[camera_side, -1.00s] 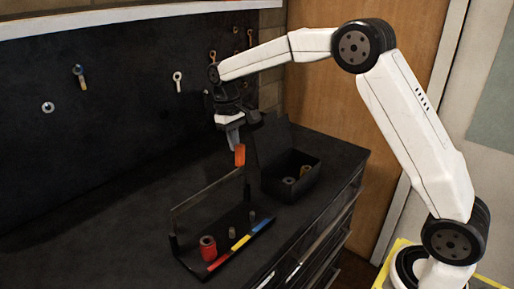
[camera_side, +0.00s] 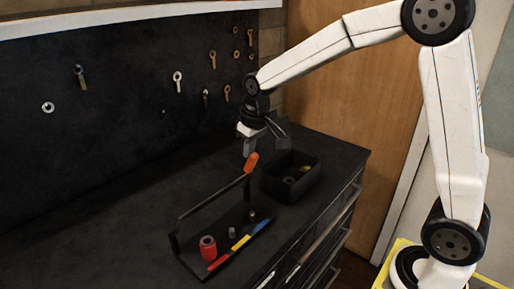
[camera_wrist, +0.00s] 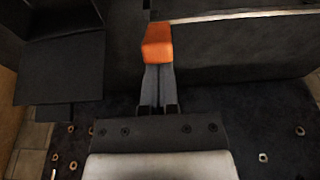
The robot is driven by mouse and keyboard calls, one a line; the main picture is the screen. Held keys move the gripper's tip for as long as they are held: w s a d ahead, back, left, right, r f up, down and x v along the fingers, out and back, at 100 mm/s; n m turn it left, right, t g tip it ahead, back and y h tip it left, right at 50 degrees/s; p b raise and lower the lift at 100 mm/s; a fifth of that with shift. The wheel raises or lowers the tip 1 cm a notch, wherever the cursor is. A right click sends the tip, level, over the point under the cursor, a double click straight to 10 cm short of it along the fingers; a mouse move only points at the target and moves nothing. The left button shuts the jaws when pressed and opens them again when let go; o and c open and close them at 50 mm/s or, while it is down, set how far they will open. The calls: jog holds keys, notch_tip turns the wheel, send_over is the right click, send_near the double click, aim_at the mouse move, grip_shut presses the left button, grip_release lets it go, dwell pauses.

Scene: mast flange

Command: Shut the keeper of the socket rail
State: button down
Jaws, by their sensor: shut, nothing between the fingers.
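The socket rail (camera_side: 212,272) is a dark tray on the bench with a red, yellow and blue strip along its front. A red socket (camera_side: 208,249) and smaller grey sockets (camera_side: 232,233) stand in it. Its keeper (camera_side: 210,197) is a thin dark bar raised above the sockets, with an orange handle (camera_side: 251,163) at its far end, tilted to the right. My gripper (camera_side: 248,152) is shut and empty, its fingertips at the top of the handle. In the wrist view the orange handle (camera_wrist: 158,42) is at the fingertips (camera_wrist: 158,68); I cannot tell if they touch.
A black open bin (camera_side: 291,177) with a few parts stands right of the rail, close to the handle. The bench left of the rail is clear.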

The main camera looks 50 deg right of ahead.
jog(key=shift+s+f+t, duration=0.2)
jog(key=shift+s+t, duration=0.3)
jog(key=shift+s, duration=0.2)
jog(key=shift+s+f, duration=0.25)
jog(key=shift+s, duration=0.4)
jog(key=s+f, duration=0.8)
jog(key=f, duration=0.2)
jog(key=shift+s+f, duration=0.25)
jog(key=shift+s, duration=0.15)
jog(key=shift+r, duration=0.1)
jog(key=v, duration=0.8)
jog(key=shift+w, duration=0.25)
